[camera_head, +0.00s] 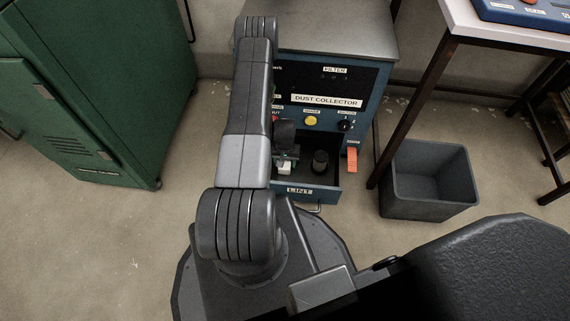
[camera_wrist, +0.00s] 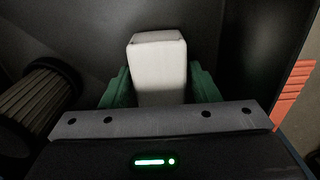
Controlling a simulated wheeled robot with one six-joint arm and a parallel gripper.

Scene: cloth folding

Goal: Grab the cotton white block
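The cotton white block (camera_wrist: 157,68) stands upright between the two green fingers of my gripper (camera_wrist: 157,88) in the wrist view. The fingers are at its left and right sides, close to it; contact is hard to make out. In the head view the white block (camera_head: 285,168) shows small at the left of the open drawer marked LINT (camera_head: 318,192). My gripper (camera_head: 285,155) is over it there, largely hidden by my arm.
A dark ribbed cylinder (camera_head: 320,161) stands in the drawer to the right of the block. The dust collector (camera_head: 335,85) rises behind the drawer. A grey bin (camera_head: 428,178) stands farther right, and a green cabinet (camera_head: 110,90) at left.

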